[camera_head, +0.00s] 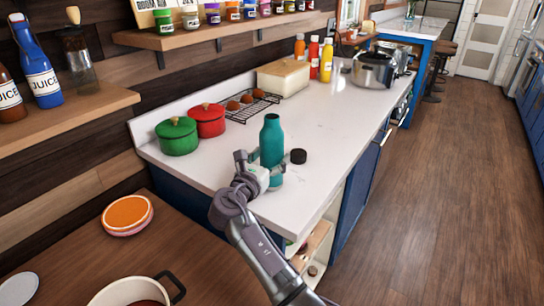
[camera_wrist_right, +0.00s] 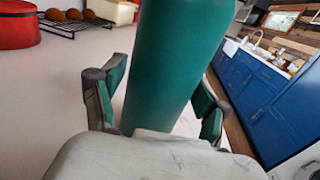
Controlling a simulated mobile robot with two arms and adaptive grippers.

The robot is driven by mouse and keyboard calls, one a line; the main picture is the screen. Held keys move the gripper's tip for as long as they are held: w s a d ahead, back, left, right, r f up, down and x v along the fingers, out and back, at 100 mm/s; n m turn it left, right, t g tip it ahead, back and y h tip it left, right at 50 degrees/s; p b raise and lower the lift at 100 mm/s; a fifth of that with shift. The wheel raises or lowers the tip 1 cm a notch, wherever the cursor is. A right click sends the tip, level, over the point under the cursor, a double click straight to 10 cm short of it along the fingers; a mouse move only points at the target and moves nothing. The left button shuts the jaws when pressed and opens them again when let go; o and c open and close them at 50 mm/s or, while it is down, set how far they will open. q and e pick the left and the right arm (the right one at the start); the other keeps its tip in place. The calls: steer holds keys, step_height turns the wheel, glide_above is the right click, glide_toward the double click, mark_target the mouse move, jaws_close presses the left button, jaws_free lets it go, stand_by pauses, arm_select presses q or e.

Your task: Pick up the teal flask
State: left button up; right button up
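The teal flask (camera_head: 271,140) stands upright near the front end of the white counter. In the right wrist view the flask (camera_wrist_right: 175,60) fills the middle and its top is cut off. My right gripper (camera_head: 259,167) is low at the flask, with one finger on each side of it. In the wrist view the gripper (camera_wrist_right: 160,98) is open, with a gap showing between the left finger and the flask; the right finger is close to the flask. My left gripper is not in view.
A green pot (camera_head: 177,137) and a red pot (camera_head: 207,120) stand to the left, before a wire rack (camera_head: 240,112). The counter (camera_head: 315,125) beyond the flask is clear. A wooden shelf (camera_head: 70,125) juts out at left.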

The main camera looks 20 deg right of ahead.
mark_target(268, 149)
steer(key=shift+w+d+f, duration=0.1)
steer(key=shift+c, duration=1.3)
steer(key=c, duration=0.5)
steer(key=shift+c, duration=1.6)
steer(key=shift+d+r, duration=0.1)
steer(key=shift+r, duration=0.4)
steer(key=r, duration=0.3)
steer(key=shift+s+d+r, duration=0.2)
steer(key=shift+r, duration=0.1)
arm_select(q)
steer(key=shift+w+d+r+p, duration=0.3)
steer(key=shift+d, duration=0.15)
arm_select(e)
steer(key=s+d+r, duration=0.6)
steer(key=s+d, duration=0.1)
steer(key=s, duration=0.1)
steer(key=shift+s+r, duration=0.25)
steer(key=shift+s, duration=0.1)
